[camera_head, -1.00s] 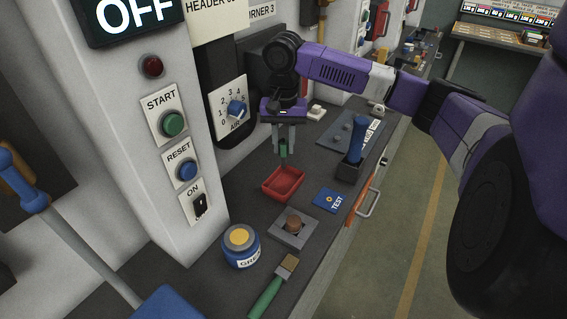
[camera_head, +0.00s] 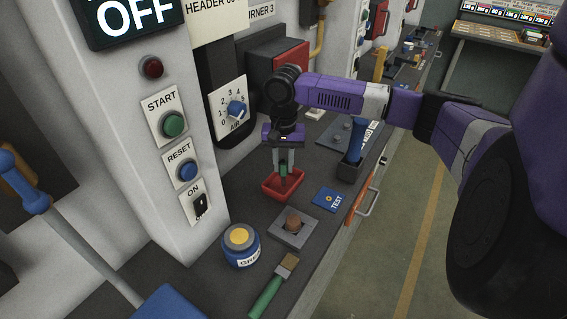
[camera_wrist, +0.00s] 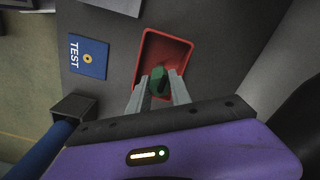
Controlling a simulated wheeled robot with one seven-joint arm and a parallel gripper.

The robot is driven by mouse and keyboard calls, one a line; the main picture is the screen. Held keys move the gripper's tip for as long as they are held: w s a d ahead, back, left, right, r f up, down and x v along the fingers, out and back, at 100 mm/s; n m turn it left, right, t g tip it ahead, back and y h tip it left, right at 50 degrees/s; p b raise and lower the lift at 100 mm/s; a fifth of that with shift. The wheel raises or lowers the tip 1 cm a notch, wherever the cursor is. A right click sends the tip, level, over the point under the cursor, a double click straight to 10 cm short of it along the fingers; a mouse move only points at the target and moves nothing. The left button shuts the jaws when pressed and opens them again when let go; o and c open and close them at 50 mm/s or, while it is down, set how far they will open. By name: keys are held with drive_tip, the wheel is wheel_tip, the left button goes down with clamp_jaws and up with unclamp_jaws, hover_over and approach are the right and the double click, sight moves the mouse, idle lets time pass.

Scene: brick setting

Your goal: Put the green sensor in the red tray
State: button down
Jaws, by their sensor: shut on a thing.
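The green sensor (camera_head: 283,170) is held upright between the fingers of my gripper (camera_head: 284,167). It also shows between the fingertips in the wrist view (camera_wrist: 159,82). The red tray (camera_head: 269,192) lies on the dark bench top, directly below my gripper. In the wrist view the tray (camera_wrist: 177,43) surrounds the sensor, which is over or inside its near part. The sensor's lower end is at the tray's level in the head view; I cannot tell whether it touches the tray floor.
A blue TEST card (camera_head: 329,199) lies right of the tray. A blue-handled item in a dark holder (camera_head: 353,150) stands behind. The control panel wall is at left.

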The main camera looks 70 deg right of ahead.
drive_tip(key=c, duration=1.2)
unclamp_jaws()
drive_tip(key=shift+o, duration=0.2)
wheel_tip(320, 180, up, 12)
drive_tip(key=b, duration=0.1)
drive_tip(key=shift+r, duration=0.1)
